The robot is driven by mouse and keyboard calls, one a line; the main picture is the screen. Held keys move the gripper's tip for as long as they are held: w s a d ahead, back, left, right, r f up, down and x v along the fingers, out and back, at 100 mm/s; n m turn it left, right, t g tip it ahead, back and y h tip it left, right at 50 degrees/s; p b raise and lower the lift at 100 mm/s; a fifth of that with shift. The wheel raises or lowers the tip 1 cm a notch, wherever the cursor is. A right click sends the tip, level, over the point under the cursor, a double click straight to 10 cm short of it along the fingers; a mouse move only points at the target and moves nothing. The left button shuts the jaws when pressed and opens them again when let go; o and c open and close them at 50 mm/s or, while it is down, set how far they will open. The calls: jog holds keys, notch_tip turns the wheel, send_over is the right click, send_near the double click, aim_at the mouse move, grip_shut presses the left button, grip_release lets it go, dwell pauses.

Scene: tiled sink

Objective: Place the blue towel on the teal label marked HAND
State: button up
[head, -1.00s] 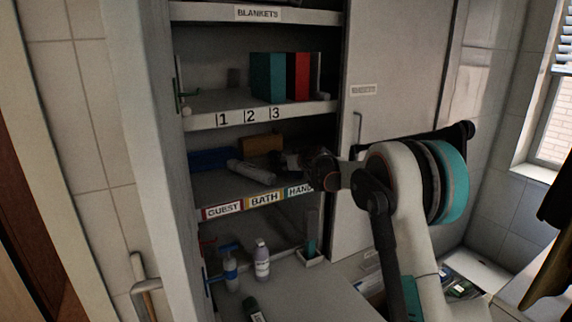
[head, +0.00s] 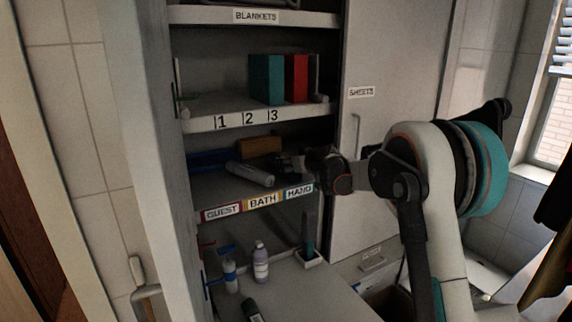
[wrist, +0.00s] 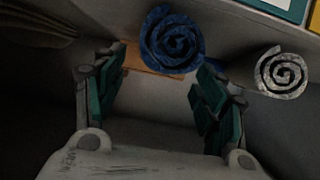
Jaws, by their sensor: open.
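The blue towel (head: 209,158) is a roll lying on the middle shelf at the left. In the wrist view its spiral end (wrist: 172,40) shows ahead of my gripper, in line with the gap between the fingers. My gripper (wrist: 163,78) is open and empty; I see no contact with the towel. In the head view my gripper (head: 292,164) is dark and partly hidden in shadow at the shelf's right side. The teal label marked HAND (head: 299,191) is on the shelf's front edge at the right, below my gripper.
GUEST (head: 222,212) and BATH (head: 262,200) labels line the edge. Bottles (head: 261,262) stand below. A cabinet door (head: 385,140) flanks the right.

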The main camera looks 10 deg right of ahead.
jog(key=v, duration=0.6)
jog(key=shift+s+d+r+p, duration=0.1)
jog(key=shift+s+p, duration=0.15)
jog(key=shift+p, duration=0.1)
jog(key=s+r+m+t+h, duration=0.1)
jog(key=s+r+t, duration=0.4)
jog(key=r, duration=0.8)
jog(key=s+d+r+m+h, duration=0.2)
jog(key=s+d+r+h, duration=0.1)
jog(key=s, duration=0.4)
jog(key=s+d+r+m+h, duration=0.2)
jog(key=s+d+r+h, duration=0.15)
jog(key=s, duration=0.35)
jog(key=s+d+f+m+g+h, duration=0.1)
jog(key=s+f+g, duration=0.2)
jog(key=s+f, duration=0.35)
jog(key=s+f+m+g+h, duration=0.15)
jog(key=s+f, duration=0.25)
jog(key=s, duration=0.5)
jog(key=s+a+f+n+g+y, duration=0.2)
jog(key=s+a+f+g+y, duration=0.1)
jog(key=s+f, duration=0.4)
jog(key=s+a+f+n+g+y, duration=0.2)
jog(key=s+a+f, duration=0.4)
jog(key=s, duration=0.5)
jog(key=shift+f+g+y, duration=0.4)
jog(key=shift+f+g, duration=0.25)
jog(key=shift+f, duration=0.25)
